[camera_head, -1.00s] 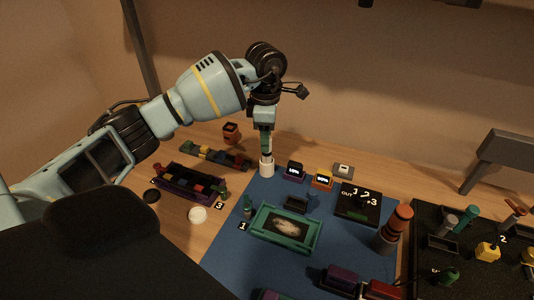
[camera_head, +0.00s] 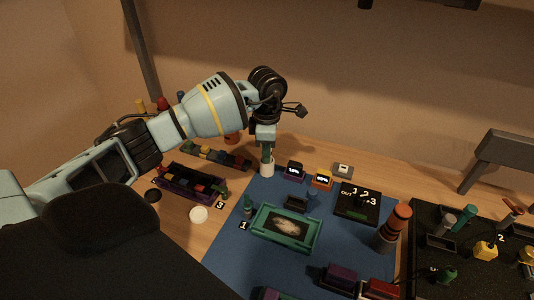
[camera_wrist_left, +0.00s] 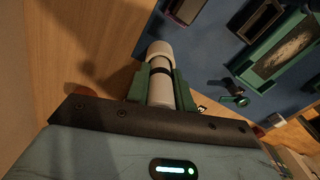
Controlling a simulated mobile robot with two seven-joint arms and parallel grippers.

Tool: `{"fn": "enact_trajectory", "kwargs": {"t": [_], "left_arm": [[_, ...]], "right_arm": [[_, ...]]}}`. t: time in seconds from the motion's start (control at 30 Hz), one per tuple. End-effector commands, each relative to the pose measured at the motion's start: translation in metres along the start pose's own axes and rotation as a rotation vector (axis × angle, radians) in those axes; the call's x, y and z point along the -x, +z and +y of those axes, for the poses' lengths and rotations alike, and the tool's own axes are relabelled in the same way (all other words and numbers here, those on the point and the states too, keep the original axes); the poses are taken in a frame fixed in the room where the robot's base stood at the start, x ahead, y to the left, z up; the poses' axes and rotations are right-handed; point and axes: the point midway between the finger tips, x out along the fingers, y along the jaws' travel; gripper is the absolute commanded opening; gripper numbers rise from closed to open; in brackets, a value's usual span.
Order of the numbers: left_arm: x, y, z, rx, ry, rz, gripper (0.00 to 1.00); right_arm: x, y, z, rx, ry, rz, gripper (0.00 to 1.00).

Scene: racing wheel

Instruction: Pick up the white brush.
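The white brush (camera_wrist_left: 161,92) is a white cylinder with a black band, between the green fingers of my left gripper (camera_wrist_left: 160,82) in the left wrist view. The fingers flank it closely on both sides. I cannot tell whether they press on it or leave a thin gap. In the head view my left gripper (camera_head: 268,152) points straight down, with its fingers at the top of a white upright cylinder (camera_head: 267,168) on the table near the blue mat's back left corner. The fingers hide part of the brush. My right gripper is not in view.
The blue mat (camera_head: 228,262) holds a green tray (camera_head: 262,240). A purple tray of coloured blocks (camera_head: 162,181) and a white disc (camera_head: 198,215) lie left. Small display boxes (camera_head: 294,171) stand close right of the gripper. A dark tool board (camera_head: 424,285) is at right.

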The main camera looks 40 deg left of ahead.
Motion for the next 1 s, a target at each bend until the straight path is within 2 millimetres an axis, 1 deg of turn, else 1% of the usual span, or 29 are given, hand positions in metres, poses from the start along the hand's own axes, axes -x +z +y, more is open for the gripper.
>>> {"fn": "enact_trajectory", "kwargs": {"t": [0.03,0.07,0.1,0.27,0.37,0.47,0.8,0.9,1.0], "left_arm": [[0.000,0.000,0.000,0.000,0.000,0.000,0.06],[0.000,0.000,0.000,0.000,0.000,0.000,0.02],[0.000,0.000,0.000,0.000,0.001,0.000,0.00],[0.001,0.000,0.000,0.000,0.001,0.000,0.00],[0.004,0.000,0.001,0.000,0.002,-0.001,0.00],[0.015,0.001,0.001,0.000,0.004,-0.002,0.00],[0.076,0.000,0.001,0.000,0.003,-0.002,0.00],[0.089,0.000,0.001,0.001,0.002,-0.001,0.00],[0.097,0.000,0.000,0.001,0.000,-0.001,0.00]], "right_arm": [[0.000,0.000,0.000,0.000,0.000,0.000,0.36],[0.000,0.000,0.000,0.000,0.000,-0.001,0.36],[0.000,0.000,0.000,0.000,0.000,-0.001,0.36],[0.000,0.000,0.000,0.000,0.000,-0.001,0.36],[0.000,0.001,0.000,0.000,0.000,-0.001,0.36],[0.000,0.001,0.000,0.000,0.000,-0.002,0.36],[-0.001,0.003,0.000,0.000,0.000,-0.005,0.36],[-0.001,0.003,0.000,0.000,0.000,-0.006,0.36],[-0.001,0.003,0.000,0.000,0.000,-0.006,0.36]]}}
